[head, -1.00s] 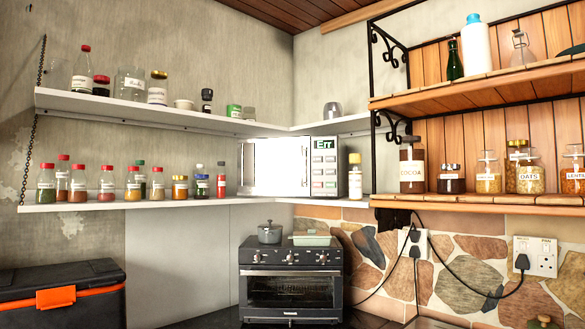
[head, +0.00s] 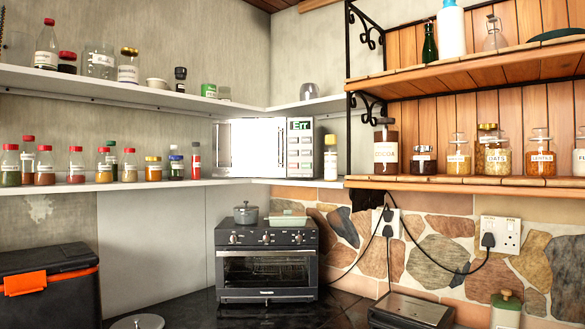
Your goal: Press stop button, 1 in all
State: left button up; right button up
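A white microwave (head: 248,148) stands on the lower white shelf in the corner. Its bright door is shut. Its control panel (head: 299,150) is on the right side, with a lit green display (head: 300,126) at the top and rows of buttons below. The button labels are too small to read, so I cannot tell which one is the stop button. Neither of my grippers is in view.
A black toaster oven (head: 266,262) stands on the dark counter below, with a grey pot (head: 246,213) and a dish (head: 287,219) on top. Spice jars line the shelf to the left.

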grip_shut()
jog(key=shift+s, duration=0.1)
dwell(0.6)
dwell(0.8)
